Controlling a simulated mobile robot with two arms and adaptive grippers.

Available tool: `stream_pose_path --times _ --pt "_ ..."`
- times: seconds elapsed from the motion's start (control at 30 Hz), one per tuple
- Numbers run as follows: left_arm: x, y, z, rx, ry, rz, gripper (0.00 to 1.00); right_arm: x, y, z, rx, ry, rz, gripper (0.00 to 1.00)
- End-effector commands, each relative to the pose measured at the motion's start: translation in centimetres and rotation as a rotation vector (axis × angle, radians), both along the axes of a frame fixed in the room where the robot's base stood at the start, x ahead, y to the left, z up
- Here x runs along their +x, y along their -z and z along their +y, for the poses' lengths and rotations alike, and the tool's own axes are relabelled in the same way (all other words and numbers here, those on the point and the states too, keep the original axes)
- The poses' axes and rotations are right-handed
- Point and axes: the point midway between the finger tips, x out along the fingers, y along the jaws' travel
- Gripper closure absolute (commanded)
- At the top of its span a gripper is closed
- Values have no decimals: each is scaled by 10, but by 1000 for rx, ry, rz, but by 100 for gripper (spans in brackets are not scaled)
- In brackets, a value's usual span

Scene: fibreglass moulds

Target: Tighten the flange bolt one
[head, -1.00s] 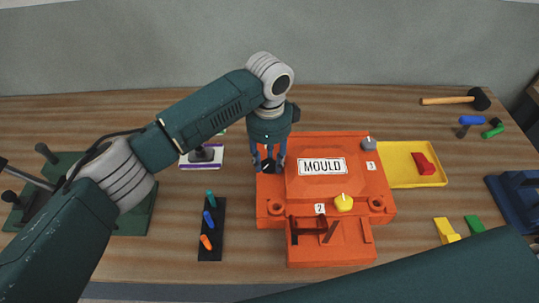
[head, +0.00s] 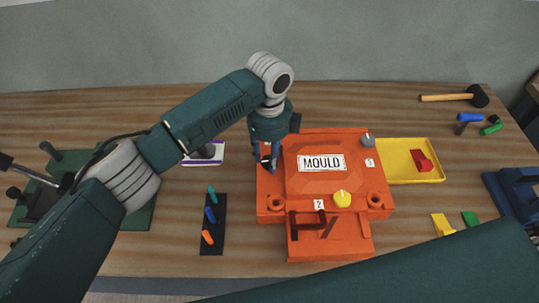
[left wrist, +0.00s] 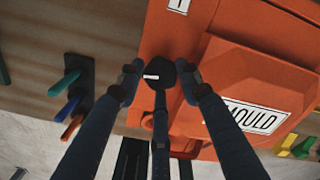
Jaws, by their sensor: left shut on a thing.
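The orange mould (head: 330,243) sits on the bench with a MOULD plate on its lid. The black flange bolt one (left wrist: 160,74), with a white mark on its head, is at the mould's far left corner, by a label (left wrist: 178,5) reading 1. My left gripper (head: 266,162) is over that corner, pointing down. In the left wrist view my left gripper (left wrist: 159,80) has a finger on either side of the bolt head and is shut on it. In the head view the fingers mostly hide this bolt. My right gripper is out of view.
A yellow knob (head: 342,199) by label 2 and a grey knob (head: 367,140) by label 3 are on the mould. A yellow tray (head: 400,177) holds a red piece. A dark rack (head: 211,240) with coloured pegs stands left. A mallet (head: 450,98) lies far right.

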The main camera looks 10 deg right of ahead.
Motion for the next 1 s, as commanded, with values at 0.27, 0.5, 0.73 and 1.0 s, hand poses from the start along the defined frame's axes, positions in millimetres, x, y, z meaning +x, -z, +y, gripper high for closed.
stream_pose_path --times 0.27,0.5,0.73,1.0 --pt "5 -3 1 1 11 -12 91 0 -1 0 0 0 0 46" --pt "5 -3 1 0 10 -14 61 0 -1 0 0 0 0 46" --pt "3 -2 1 0 11 -9 57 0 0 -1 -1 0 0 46" --pt "3 -23 0 -3 12 -8 57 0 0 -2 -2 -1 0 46"
